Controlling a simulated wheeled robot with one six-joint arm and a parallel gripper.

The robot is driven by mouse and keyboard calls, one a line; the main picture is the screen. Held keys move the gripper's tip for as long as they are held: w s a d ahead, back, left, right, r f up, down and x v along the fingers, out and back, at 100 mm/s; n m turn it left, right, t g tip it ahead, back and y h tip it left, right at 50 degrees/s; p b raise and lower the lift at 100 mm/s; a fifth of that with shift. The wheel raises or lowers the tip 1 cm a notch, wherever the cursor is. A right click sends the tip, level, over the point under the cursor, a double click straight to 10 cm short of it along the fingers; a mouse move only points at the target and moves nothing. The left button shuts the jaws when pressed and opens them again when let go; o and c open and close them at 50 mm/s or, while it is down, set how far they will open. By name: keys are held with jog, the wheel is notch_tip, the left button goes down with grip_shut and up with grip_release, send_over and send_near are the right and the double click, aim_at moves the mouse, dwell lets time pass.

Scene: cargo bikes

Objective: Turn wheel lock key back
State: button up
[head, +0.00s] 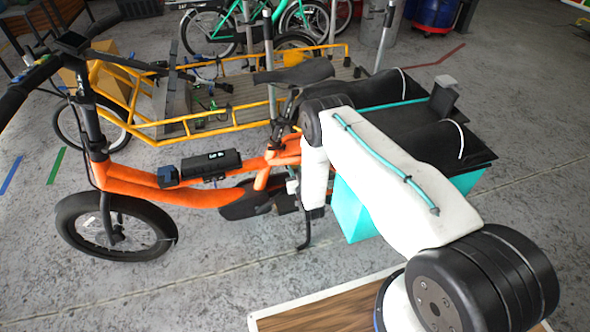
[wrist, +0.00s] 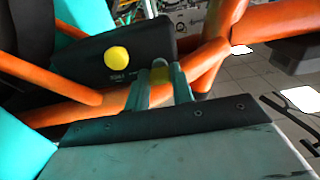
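The orange cargo bike (head: 190,192) stands upright in the head view. My arm reaches over its rear part, and my gripper is mostly hidden there. In the wrist view a black lock housing (wrist: 140,42) with a round yellow knob (wrist: 117,57) sits against the orange frame (wrist: 205,65). The two greenish fingers of my gripper (wrist: 161,88) point at the housing's lower right edge.
The teal and black cargo boxes (head: 362,205) are close to my arm on the bike's rear. A yellow-framed cargo bike (head: 140,128) stands just behind. A wooden board with a white edge (head: 330,316) lies in front. The floor at front left is clear.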

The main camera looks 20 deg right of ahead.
jog(key=shift+n, duration=0.4)
jog(key=n, duration=1.6)
jog(key=shift+f+n, duration=0.1)
jog(key=shift+n, duration=0.6)
jog(key=o, duration=1)
jog(key=s, duration=0.8)
